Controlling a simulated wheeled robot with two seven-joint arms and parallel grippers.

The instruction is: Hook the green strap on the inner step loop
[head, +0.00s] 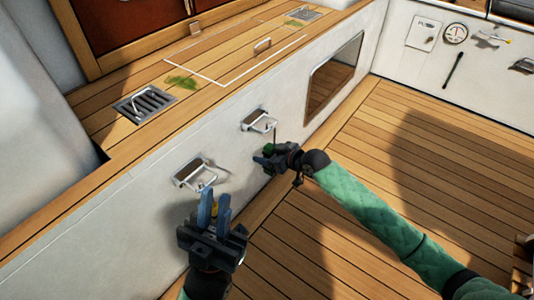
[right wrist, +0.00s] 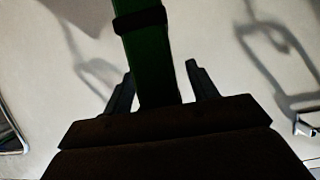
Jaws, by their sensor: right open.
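The green strap (right wrist: 150,55), with a black band around it, runs between the two spread fingers of my right gripper (right wrist: 158,85) in the right wrist view. In the head view the strap (head: 269,148) is a small green patch at my right gripper (head: 262,160), just below the far metal step loop (head: 258,121). A thin dark line runs from that loop down toward the gripper; whether the strap is hooked on it I cannot tell. A nearer step loop (head: 195,174) is on the same white wall. My left gripper (head: 214,208) is open below it, fingers pointing up.
The white wall (head: 130,222) rises to a teak bench with a drain grate (head: 145,104). A dark window (head: 334,82) lies right of the far loop. The teak floor (head: 440,130) is clear on the right. A gauge (head: 455,33) is on the far wall.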

